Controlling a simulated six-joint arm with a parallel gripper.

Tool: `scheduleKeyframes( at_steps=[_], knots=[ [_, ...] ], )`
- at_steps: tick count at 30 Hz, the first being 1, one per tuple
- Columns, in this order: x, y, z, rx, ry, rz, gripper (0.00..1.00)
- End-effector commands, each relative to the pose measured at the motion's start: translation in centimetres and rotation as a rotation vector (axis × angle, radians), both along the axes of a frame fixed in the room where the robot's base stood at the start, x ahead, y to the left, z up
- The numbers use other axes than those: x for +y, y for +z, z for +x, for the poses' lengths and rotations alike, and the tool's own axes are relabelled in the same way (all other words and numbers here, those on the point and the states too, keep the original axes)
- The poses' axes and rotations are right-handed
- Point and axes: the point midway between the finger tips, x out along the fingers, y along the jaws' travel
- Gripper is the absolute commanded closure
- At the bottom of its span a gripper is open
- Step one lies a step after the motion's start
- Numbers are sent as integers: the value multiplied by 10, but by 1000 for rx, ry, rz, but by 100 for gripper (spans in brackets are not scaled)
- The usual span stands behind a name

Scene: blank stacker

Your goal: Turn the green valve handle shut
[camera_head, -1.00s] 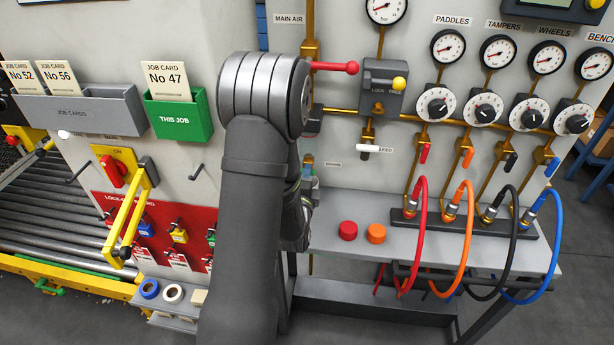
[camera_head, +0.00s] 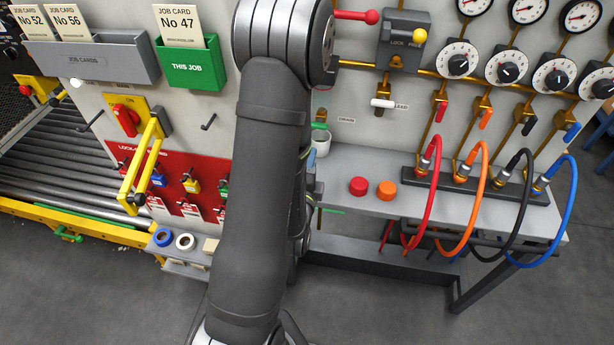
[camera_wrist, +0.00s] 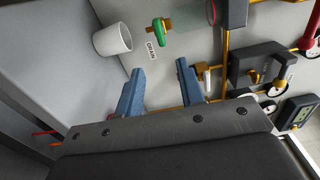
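The green valve handle (camera_wrist: 158,31) sits on a brass fitting beside the DRAIN label (camera_wrist: 155,49) in the wrist view. In the head view, the green handle (camera_head: 320,126) shows small beside my arm, just above a pale cup (camera_head: 321,145). The same cup also shows in the wrist view (camera_wrist: 112,40). My gripper (camera_wrist: 160,70) has two blue fingers, spread apart with nothing between them. The handle lies beyond the fingertips, apart from them.
A grey shelf (camera_head: 400,212) holds a red cap (camera_head: 358,186) and an orange cap (camera_head: 386,190). Red, orange, black and blue hoses (camera_head: 571,215) loop over its right side. A white-handled valve (camera_head: 383,103) is right of the drain. Another green lever (camera_head: 331,211) shows below the shelf.

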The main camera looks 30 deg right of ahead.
Motion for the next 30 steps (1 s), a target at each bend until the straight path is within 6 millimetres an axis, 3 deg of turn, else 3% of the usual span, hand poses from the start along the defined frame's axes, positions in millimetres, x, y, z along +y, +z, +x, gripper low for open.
scheduleKeyframes(
  at_steps=[3, 9, 30],
  knots=[
    [16, -1, -16, 2, 0, 4, 65],
    [30, -1, -31, 1, 0, 2, 65],
    [31, 0, -31, -1, 0, -1, 65]
  ],
)
